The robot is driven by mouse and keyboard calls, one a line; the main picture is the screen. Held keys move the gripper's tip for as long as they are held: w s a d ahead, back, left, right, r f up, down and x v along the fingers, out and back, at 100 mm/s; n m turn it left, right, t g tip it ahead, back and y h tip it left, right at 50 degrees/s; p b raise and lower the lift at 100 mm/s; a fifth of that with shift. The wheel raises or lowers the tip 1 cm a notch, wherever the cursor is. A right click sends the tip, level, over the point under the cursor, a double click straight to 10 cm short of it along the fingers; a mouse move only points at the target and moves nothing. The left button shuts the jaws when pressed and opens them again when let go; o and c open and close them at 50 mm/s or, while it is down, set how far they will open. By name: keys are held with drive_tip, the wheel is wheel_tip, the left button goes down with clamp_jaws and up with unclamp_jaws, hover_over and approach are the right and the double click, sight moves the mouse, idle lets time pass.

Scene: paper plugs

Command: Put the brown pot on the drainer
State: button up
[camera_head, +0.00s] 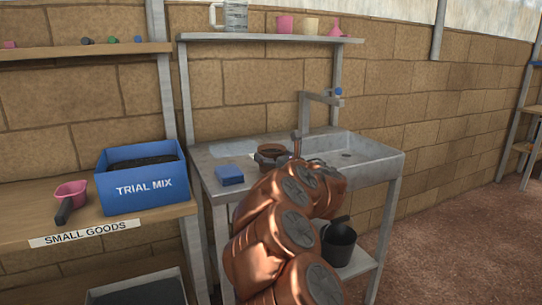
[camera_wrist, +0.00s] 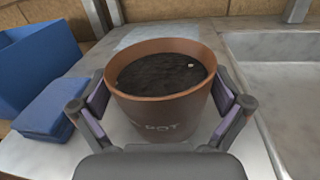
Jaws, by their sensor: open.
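The brown pot (camera_wrist: 165,110), filled with dark soil and lettered on its front, appears upright on the grey metal drainer (camera_wrist: 105,150) beside the sink basin. In the head view the pot (camera_head: 271,150) is partly behind my arm, and the drainer (camera_head: 216,158) shows left of the basin. My gripper (camera_wrist: 160,108) is open, with one finger on each side of the pot. A small gap shows at the left finger; I cannot tell whether the right finger touches.
The sink basin (camera_head: 347,155) and tap (camera_head: 322,98) are to the right.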

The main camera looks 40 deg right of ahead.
drive_tip(key=v, duration=1.1)
drive_tip(key=shift+s+p, duration=0.2)
drive_tip(key=shift+p, duration=0.2)
wheel_tip(320, 180, up, 5)
drive_tip(key=d+m+g+h, duration=0.1)
drive_tip(key=m+g+h, duration=0.45)
drive_tip(key=m, duration=0.75)
drive_tip(key=s+a+f+m+g+y, duration=0.2)
drive_tip(key=s+a+f+m+g, duration=0.25)
drive_tip(key=a+f+m, duration=0.55)
drive_tip(key=s+a+f+m+g+y, duration=0.2)
drive_tip(key=s+a+f+m+g, duration=0.35)
drive_tip(key=a+f, duration=0.65)
drive_tip(key=s+a+f+m+g+y, duration=0.1)
drive_tip(key=s+a+m+g+y, duration=0.1)
drive_tip(key=s+a, duration=0.7)
drive_tip(key=s+a+f+m+g+y, duration=0.1)
drive_tip(key=s+a+m+g+y, duration=0.1)
drive_tip(key=s+a, duration=0.7)
drive_tip(key=a+g+y, duration=0.1)
drive_tip(key=a, duration=0.1)
drive_tip(key=shift+s+a+f, duration=0.35)
drive_tip(key=shift+a, duration=0.05)
